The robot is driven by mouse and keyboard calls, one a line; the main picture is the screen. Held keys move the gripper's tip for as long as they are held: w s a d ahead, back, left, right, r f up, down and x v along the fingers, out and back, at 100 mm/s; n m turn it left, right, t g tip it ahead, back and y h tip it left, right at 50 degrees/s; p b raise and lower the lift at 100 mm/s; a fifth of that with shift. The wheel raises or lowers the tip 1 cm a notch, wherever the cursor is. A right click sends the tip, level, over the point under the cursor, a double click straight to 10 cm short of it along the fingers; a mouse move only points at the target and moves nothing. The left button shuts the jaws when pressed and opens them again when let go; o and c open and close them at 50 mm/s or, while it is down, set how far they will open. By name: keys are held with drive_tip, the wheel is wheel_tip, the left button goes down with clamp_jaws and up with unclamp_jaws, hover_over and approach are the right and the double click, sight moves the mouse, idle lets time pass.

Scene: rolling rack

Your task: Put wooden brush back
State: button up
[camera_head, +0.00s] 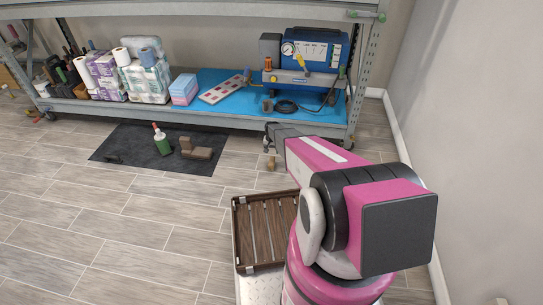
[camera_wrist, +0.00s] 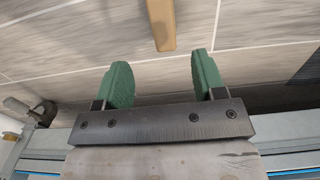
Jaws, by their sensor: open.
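A tan wooden piece (camera_wrist: 160,24), which looks like part of the wooden brush, enters the wrist view at the top centre, beyond my fingertips and apart from them. A small tan object (camera_head: 270,163) on the floor in the head view, just below the end of my arm, seems to be the same piece. My gripper (camera_wrist: 160,64) is open and empty, its two green fingers spread on either side of the piece's line. In the head view its fingers cannot be made out. The brush's bristles cannot be made out.
A dark mat (camera_head: 125,142) on the floor holds a green bottle (camera_head: 162,140) and a brown block-like object (camera_head: 196,150). A slatted wooden tray (camera_head: 238,235) lies before me. The rack's blue shelf (camera_head: 235,112) holds packs and a blue machine (camera_head: 315,48). Floor at left is clear.

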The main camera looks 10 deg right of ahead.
drive_tip(key=s+r+n, duration=0.3)
drive_tip(key=s+r, duration=3.3)
drive_tip(key=r, duration=0.3)
drive_tip(key=shift+r, duration=0.4)
